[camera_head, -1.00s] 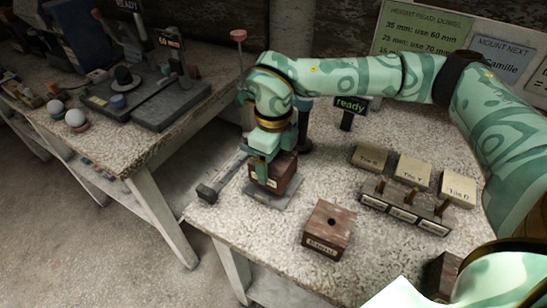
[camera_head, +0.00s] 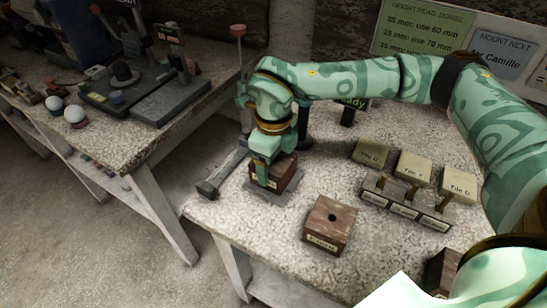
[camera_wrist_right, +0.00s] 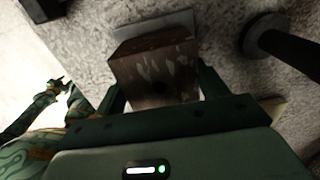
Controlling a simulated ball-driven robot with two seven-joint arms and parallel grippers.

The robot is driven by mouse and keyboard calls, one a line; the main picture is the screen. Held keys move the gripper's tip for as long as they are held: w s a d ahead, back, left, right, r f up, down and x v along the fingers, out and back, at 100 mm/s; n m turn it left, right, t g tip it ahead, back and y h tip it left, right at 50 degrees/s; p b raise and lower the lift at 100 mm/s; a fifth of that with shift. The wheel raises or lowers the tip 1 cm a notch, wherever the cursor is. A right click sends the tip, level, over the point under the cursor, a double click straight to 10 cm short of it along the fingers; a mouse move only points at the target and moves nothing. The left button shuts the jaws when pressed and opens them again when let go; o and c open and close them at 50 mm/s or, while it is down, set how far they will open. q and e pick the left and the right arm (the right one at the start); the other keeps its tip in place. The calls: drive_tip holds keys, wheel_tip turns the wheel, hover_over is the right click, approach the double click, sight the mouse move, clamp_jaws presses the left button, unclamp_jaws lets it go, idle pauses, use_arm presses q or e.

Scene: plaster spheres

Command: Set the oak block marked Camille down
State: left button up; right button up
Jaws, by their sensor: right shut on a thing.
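My right gripper (camera_head: 265,172) is shut on a brown wooden block (camera_head: 286,172), upright at a grey plate (camera_head: 288,196) near the table's left edge. Its label is mostly hidden by the fingers, so I cannot read the name. The right wrist view shows the block (camera_wrist_right: 157,70) between the fingers and the plate (camera_wrist_right: 150,27) beyond it. I cannot tell whether the block touches the plate. My left gripper (camera_wrist_right: 53,88) shows small at the left of the right wrist view; its jaws are unclear.
A second wooden block (camera_head: 330,222) with a top hole and an unreadable label stands in front. Pale tiles (camera_head: 413,168) sit behind a labelled rack (camera_head: 402,205) on the right. A side table (camera_head: 125,150) holds white spheres (camera_head: 74,115).

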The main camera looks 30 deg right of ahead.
use_arm(q)
drive_tip(key=shift+f, duration=0.1)
use_arm(e)
drive_tip(key=shift+f, duration=0.45)
drive_tip(key=o, duration=1.3)
drive_tip(key=shift+c, duration=0.2)
use_arm(q)
drive_tip(key=shift+w+r+p, duration=0.35)
drive_tip(key=shift+r+p, duration=0.55)
drive_tip(key=shift+w+r+p, duration=0.3)
drive_tip(key=shift+r+p, duration=0.55)
use_arm(e)
drive_tip(key=shift+r, duration=2.05)
